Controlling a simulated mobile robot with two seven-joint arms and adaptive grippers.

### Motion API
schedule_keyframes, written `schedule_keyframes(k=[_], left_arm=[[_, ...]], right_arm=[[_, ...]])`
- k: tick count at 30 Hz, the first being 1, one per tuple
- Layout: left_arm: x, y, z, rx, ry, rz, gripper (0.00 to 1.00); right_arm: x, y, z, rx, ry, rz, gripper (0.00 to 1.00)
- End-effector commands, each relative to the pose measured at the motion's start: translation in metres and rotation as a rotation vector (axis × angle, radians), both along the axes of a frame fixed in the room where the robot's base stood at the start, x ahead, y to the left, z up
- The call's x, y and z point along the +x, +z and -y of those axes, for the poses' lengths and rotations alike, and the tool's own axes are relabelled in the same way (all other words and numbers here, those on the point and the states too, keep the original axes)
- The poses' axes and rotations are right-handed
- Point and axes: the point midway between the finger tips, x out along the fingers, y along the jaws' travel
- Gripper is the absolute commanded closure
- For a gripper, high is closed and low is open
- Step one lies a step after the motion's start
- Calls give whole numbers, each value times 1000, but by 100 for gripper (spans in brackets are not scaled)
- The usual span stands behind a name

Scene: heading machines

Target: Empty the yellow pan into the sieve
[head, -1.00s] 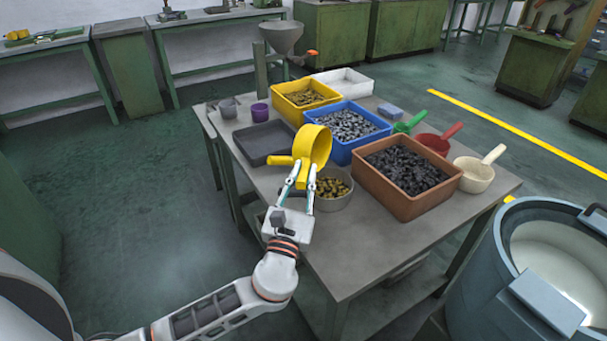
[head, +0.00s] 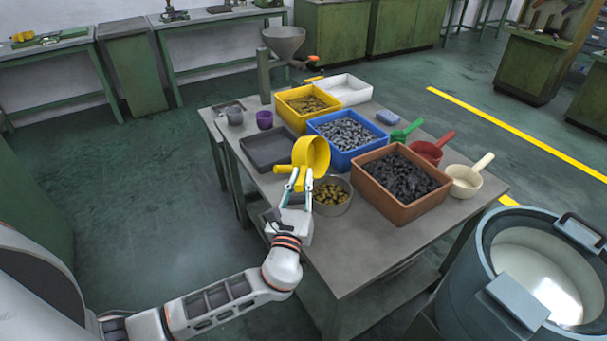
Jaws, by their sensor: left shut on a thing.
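The yellow pan (head: 314,156) is tipped on its side above the table. Its handle points left, and its inside is mostly hidden. My left gripper (head: 296,185) is shut on the yellow pan, below and left of its bowl. The sieve (head: 345,208), a round grey vessel, stands on the table just right of the gripper and below the pan. Brass-coloured pieces (head: 329,193) lie in the sieve. My right gripper is not in view.
A brown bin (head: 401,209) of dark parts stands close right of the sieve. Blue (head: 349,158) and yellow (head: 296,120) bins of parts stand behind. A dark empty tray (head: 268,160) lies left. Green, red and cream scoops line the right edge. The table's front is clear.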

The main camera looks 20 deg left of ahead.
Motion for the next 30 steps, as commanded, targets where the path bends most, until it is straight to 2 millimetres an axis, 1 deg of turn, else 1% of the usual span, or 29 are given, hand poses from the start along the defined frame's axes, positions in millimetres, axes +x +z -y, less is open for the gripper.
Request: schedule_keyframes(k=[1,5,8,12,13,14,15,18,21,25,30], left_arm=[[0,6,-2,-38,1,-5,100],[2,15,-12,-190,1,-34,100],[4,20,-23,-368,1,-69,100],[7,19,-37,-607,3,-117,100],[7,18,-40,-656,2,-126,100],[7,15,-41,-712,2,-135,100],[8,12,-44,-778,2,-146,100],[9,8,-49,-917,0,-174,100],[10,16,-51,-999,-2,-187,100],[11,21,-54,-1083,-1,-206,100],[11,24,-55,-1143,-1,-219,100]], right_arm=[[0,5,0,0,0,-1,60],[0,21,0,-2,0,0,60],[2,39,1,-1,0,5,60],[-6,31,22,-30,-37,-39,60],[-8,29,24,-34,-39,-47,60],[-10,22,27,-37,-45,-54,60],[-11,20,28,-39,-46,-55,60],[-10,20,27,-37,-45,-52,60],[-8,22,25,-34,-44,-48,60],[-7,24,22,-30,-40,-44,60],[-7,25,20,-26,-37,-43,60]])
